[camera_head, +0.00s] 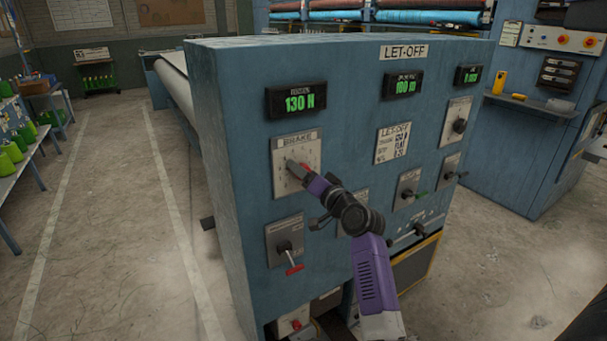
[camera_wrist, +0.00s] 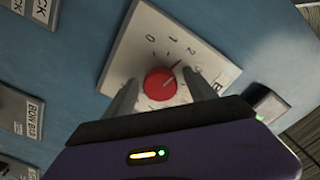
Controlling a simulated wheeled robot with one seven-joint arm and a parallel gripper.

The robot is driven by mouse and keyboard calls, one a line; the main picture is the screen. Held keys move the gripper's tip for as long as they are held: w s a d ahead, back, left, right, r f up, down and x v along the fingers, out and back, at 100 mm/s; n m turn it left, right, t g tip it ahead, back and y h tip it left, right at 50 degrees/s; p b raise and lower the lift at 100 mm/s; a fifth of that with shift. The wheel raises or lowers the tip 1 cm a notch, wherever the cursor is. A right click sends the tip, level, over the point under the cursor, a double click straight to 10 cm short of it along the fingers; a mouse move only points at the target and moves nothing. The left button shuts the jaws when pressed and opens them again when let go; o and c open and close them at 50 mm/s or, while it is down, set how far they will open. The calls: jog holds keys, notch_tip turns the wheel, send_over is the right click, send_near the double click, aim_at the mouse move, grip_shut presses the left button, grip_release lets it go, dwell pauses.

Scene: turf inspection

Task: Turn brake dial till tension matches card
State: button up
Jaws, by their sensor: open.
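The brake dial is a red round knob (camera_wrist: 160,84) on a pale plate with numbers around it, seen in the wrist view. In the head view the BRAKE plate (camera_head: 285,173) is on the blue let-off cabinet, its knob mostly hidden by my gripper (camera_head: 300,170). In the wrist view my gripper (camera_wrist: 162,100) is open, with one finger on each side of the red knob. I cannot tell whether the fingers touch it. The tension display (camera_head: 296,101) above reads 130 N in green. The card (camera_head: 392,143) headed LET-OFF is on the panel to the right; its small print is hard to read.
A green 100 m display (camera_head: 404,86) is above the card. Open floor lies left of the cabinet.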

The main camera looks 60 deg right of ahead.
jog(key=b+v, duration=0.1)
jog(key=v, duration=0.6)
jog(key=shift+s, duration=0.35)
jog(key=shift+a, duration=0.1)
